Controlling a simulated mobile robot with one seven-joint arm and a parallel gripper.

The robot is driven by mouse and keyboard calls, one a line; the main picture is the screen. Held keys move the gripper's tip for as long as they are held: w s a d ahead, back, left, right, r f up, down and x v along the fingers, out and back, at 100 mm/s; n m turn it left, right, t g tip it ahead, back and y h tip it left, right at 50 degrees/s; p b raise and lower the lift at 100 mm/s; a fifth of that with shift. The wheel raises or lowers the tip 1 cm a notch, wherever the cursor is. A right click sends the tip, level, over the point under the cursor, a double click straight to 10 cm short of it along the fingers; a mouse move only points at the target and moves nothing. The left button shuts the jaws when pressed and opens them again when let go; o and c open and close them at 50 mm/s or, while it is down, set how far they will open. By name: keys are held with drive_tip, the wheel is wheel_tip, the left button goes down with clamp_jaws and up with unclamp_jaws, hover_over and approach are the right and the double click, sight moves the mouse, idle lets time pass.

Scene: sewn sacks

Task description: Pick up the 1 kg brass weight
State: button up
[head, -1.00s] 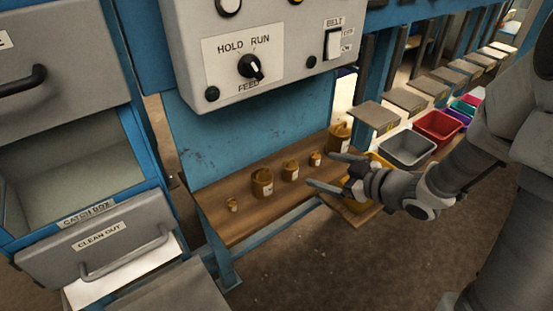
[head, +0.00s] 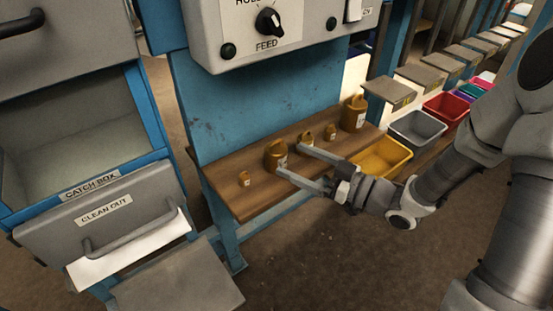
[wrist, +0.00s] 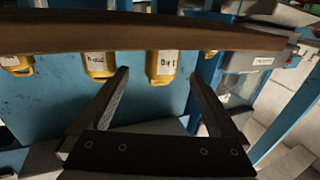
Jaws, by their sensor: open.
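Several brass weights of different sizes stand in a row on a wooden shelf (head: 235,205): a tiny one (head: 244,179) at the left, a large one (head: 276,157), a medium one (head: 307,138), a small one (head: 331,131) and the largest (head: 354,114) at the right. I cannot read which is labelled 1 kg. My gripper (head: 291,160) is open and empty at the shelf's front edge, its fingertips near the large and medium weights. In the wrist view, which looks upside down, a labelled weight (wrist: 162,67) shows between the fingertips, with another (wrist: 98,64) to its left.
A control box (head: 285,30) overhangs the shelf from the blue panel (head: 240,105). A yellow bin (head: 383,158) stands just right of the shelf, with a grey bin (head: 417,130) beyond. The catch box drawer (head: 105,222) is at the left.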

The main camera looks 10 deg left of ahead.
sight(286, 156)
drive_tip(key=x, duration=0.3)
drive_tip(key=shift+w+a, duration=0.15)
drive_tip(key=shift+a, duration=0.15)
drive_tip(key=shift+b+x, duration=0.95)
drive_tip(key=shift+x, duration=1.75)
drive_tip(key=shift+f, duration=0.2)
drive_tip(key=shift+c, duration=0.2)
clamp_jaws()
drive_tip(key=shift+r, duration=0.1)
